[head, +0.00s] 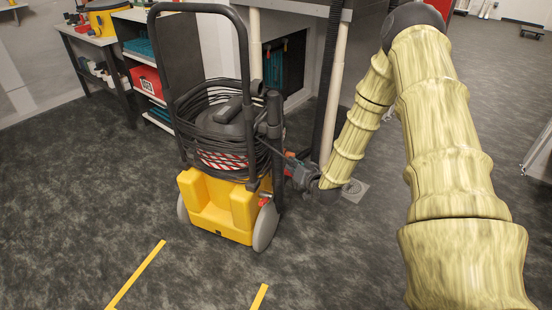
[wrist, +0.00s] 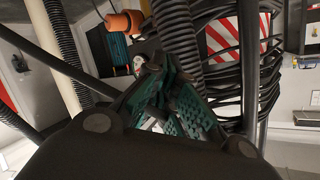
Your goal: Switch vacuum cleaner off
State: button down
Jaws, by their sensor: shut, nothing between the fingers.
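The vacuum cleaner (head: 216,205) stands upright on the floor, with a yellow wheeled base, a tall black handle frame and black hose or cable coiled around its body. Its coils (wrist: 248,75) and a red-and-white striped panel (wrist: 222,38) also show in the wrist view. My gripper (head: 289,162) is at the cleaner's right side, close to the coils and the upright tube. In the wrist view my gripper (wrist: 158,72) has its teal-padded fingers closed together, with nothing held, in front of a ribbed hose (wrist: 178,35). I cannot make out a power switch. Whether the fingertips touch the cleaner is unclear.
A bench with pale legs (head: 336,90) stands right behind the cleaner and my gripper. Shelves with a red box (head: 147,80) stand at the back left. An orange fitting (wrist: 125,22) shows in the wrist view. The floor in front is clear, with yellow tape strips (head: 136,274).

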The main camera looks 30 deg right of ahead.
aim_at(276, 144)
jog(key=w+d+r+m+t+h+b, duration=0.1)
jog(key=w+d+r+t+b, duration=0.2)
jog(key=d, duration=0.5)
jog(key=shift+w+d+b, duration=0.15)
jog(key=shift+d+b, duration=0.25)
jog(key=shift+b, duration=0.1)
jog(key=w+a+f+b, duration=0.1)
jog(key=w+a+b, duration=0.2)
jog(key=w+a, duration=0.2)
jog(key=shift+w+a+f+b, duration=0.15)
jog(key=shift+w+a+b, duration=0.15)
jog(key=shift+w, duration=0.6)
jog(key=shift+w, duration=0.1)
dwell(0.6)
